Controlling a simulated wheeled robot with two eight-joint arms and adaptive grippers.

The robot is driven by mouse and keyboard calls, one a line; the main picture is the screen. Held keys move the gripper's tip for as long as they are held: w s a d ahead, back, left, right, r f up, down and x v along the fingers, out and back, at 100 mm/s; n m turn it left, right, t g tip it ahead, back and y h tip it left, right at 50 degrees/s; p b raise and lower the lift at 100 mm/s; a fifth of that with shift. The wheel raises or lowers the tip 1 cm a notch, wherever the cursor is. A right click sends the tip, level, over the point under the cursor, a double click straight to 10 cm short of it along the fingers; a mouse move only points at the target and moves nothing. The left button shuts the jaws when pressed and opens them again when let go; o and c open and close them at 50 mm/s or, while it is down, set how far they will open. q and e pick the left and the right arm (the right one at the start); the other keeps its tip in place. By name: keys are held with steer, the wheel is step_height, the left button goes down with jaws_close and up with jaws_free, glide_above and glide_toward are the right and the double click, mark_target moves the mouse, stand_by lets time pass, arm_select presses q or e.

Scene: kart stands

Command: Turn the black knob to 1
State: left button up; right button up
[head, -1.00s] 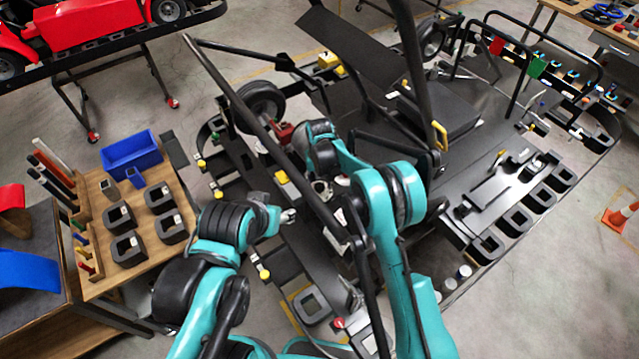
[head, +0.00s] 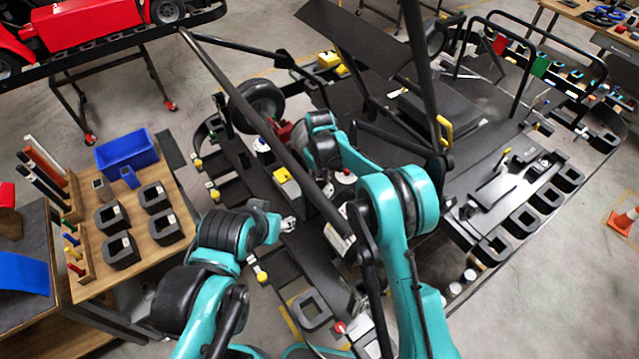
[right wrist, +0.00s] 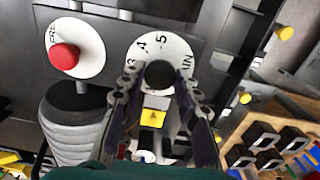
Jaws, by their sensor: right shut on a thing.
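The black knob (right wrist: 159,72) stands at the middle of a white dial (right wrist: 152,46) in the right wrist view. The marks 3, 4, 5 and what looks like MIN show round it; the 1 is hidden and I cannot read a pointer. My right gripper (right wrist: 160,82) is shut on the knob, one dark finger on each side. In the head view the knob is hidden behind my right arm and a black bar. My left gripper (head: 289,224) is beside the kart stand in the head view, apart from the knob; its finger opening is too small to judge.
A red button (right wrist: 65,57) on a white disc sits left of the dial. A long black bar (head: 250,115) crosses close to my right arm. A wooden table (head: 95,265) with black holders stands at the left.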

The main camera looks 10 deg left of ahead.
mark_target(319, 184)
steer(key=o, duration=1.2)
steer(key=shift+c, duration=0.2)
step_height(319, 184, up, 12)
